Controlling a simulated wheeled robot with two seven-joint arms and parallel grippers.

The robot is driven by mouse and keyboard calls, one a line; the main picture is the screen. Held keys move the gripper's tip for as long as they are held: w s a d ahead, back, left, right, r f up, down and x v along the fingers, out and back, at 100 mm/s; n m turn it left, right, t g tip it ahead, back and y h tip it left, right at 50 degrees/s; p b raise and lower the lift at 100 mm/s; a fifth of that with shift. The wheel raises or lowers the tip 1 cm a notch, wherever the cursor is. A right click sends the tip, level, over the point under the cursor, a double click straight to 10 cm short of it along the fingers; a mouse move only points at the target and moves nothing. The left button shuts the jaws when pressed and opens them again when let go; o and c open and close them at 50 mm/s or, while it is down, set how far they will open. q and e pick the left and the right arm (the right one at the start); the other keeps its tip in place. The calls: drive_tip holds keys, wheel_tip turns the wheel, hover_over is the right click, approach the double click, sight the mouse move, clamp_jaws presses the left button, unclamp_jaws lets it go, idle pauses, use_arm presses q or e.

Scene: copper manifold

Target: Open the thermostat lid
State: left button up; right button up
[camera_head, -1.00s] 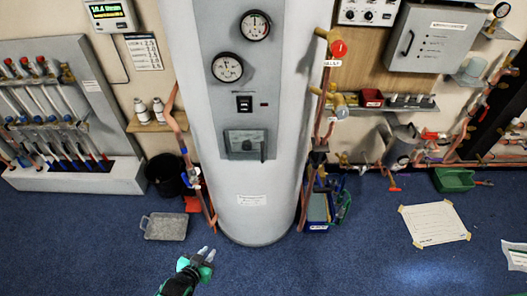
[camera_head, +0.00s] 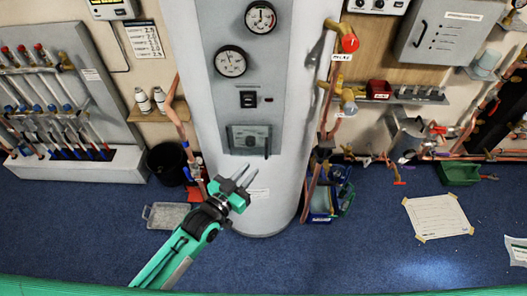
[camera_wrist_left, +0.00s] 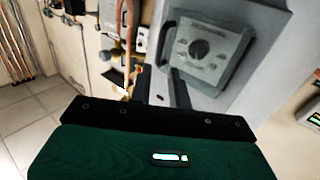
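The thermostat lid (camera_head: 248,139) is a small grey panel with a dial on the lower front of the white cylinder. It looks shut and flat, with a dark upright handle (camera_head: 267,142) at its right side. In the left wrist view the lid (camera_wrist_left: 216,62) shows with its round dark dial, and the handle (camera_wrist_left: 167,45) stands at its left edge. My left gripper (camera_head: 247,172) is open and empty, below the lid and apart from it in the head view. Its two fingers (camera_wrist_left: 160,88) point toward the handle side in the wrist view. My right gripper is not in view.
Two gauges (camera_head: 231,62) and a switch (camera_head: 249,99) sit above the lid. Copper pipes run down both sides of the cylinder (camera_head: 190,60). A grey tray (camera_head: 166,216) and a black bucket (camera_head: 165,163) stand at the left.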

use_arm(q)
drive_tip(key=p, duration=0.2)
hover_over(263, 155)
drive_tip(key=s, duration=0.4)
drive_tip(key=shift+d, duration=0.1)
clamp_jaws()
